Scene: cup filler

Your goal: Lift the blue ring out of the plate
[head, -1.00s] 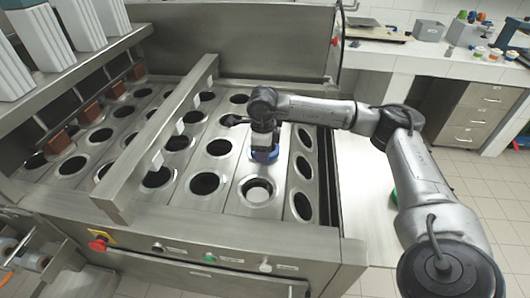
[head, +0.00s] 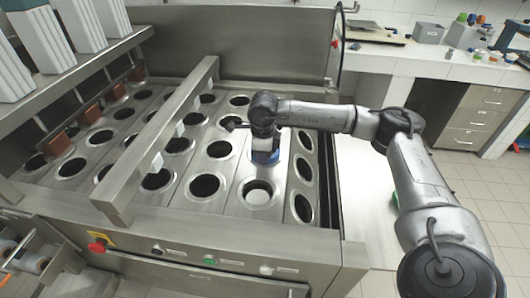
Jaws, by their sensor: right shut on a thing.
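The plate (head: 233,193) is a steel sheet with rows of round holes on the filler machine. The blue ring (head: 265,159) shows just under my right gripper (head: 264,152), over the plate in the column second from the right. My right gripper points down and is shut on the blue ring. The gripper hides most of the ring and the hole there, so I cannot tell how far the ring stands clear of the plate. The hole in front of it (head: 257,192) has a whitish thing inside. My left gripper is not in view.
A steel crossbar (head: 160,135) spans the plate to the left of the gripper. The machine's front panel has a red knob (head: 98,245) and a green button (head: 209,260).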

